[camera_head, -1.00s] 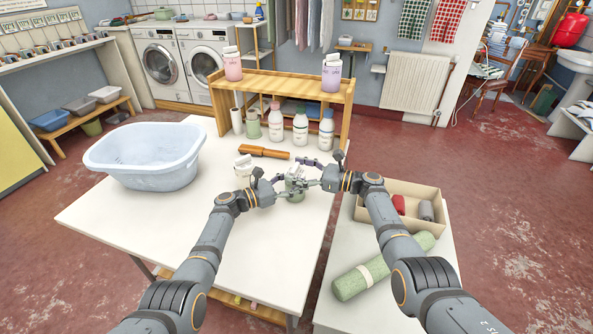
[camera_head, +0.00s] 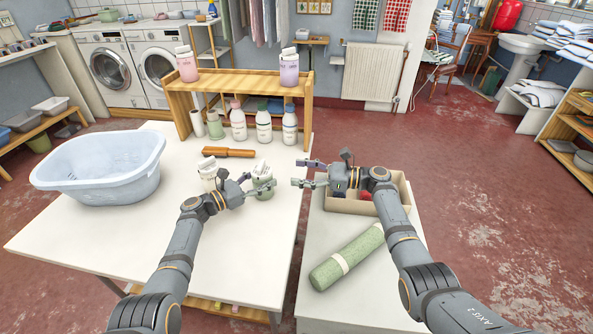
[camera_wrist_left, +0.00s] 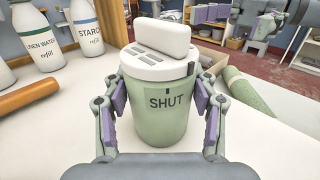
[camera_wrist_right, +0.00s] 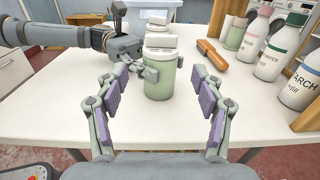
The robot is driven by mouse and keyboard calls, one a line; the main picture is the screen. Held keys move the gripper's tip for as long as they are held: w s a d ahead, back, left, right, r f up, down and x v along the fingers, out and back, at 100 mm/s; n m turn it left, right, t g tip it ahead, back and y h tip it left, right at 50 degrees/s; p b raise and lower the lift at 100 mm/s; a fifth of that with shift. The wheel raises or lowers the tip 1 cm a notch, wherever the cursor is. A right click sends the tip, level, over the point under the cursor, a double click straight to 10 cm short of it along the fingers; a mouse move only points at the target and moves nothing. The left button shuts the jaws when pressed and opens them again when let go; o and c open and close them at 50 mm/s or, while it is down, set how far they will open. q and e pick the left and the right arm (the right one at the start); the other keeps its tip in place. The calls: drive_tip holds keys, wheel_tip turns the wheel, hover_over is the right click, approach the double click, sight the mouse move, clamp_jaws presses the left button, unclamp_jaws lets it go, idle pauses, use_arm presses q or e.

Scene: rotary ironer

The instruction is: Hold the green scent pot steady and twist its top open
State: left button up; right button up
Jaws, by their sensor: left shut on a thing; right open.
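The green scent pot (camera_head: 265,192) stands upright on the white table. Its slotted white top (camera_wrist_left: 157,64) sits on the body, with a white block on it. The body reads "SHUT" below a small dark mark in the left wrist view; a dark tab shows at the top's right edge. My left gripper (camera_head: 257,187) is shut on the pot's body, one finger on each side. My right gripper (camera_head: 301,173) is open and empty, right of the pot and apart from it. In the right wrist view the pot (camera_wrist_right: 158,80) stands beyond the open fingers.
A white-topped container (camera_head: 208,176) stands left of my left gripper. A blue basket (camera_head: 100,172) is left; a cardboard box (camera_head: 341,205) and green roll (camera_head: 347,258) are right.

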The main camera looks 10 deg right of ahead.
sight(261, 168)
drive_tip(key=a+n, duration=0.1)
drive_tip(key=a+n+g, duration=0.1)
drive_tip(key=n, duration=0.1)
drive_tip(key=s+a+r+n+g+h, duration=0.1)
drive_tip(key=shift+s+a+n, duration=0.1)
drive_tip(key=shift+a+n, duration=0.2)
drive_tip(key=shift+a, duration=0.05)
drive_tip(key=c, duration=0.5)
drive_tip(key=a+n+h, duration=0.1)
drive_tip(key=n, duration=0.1)
drive_tip(key=a+r+n+h, duration=0.1)
drive_tip(key=n, duration=0.1)
drive_tip(key=s+a+n+h, duration=0.1)
drive_tip(key=n+h, duration=0.1)
drive_tip(key=n, duration=0.1)
drive_tip(key=shift+r+g, duration=0.2)
drive_tip(key=shift+g, duration=0.2)
drive_tip(key=c, duration=0.5)
drive_tip(key=r+n+h, duration=0.1)
drive_tip(key=n+h, duration=0.1)
drive_tip(key=d+r+n+t+h, duration=0.1)
drive_tip(key=r+n+h, duration=0.1)
drive_tip(key=shift+n, duration=0.3)
clamp_jaws()
drive_tip(key=d+r+n+t+h, duration=0.2)
drive_tip(key=d+r+n+h, duration=0.1)
drive_tip(key=d+r+h, duration=0.15)
drive_tip(key=w+a+f, duration=0.6)
drive_tip(key=a+f, duration=0.1)
drive_tip(key=shift+f, duration=0.3)
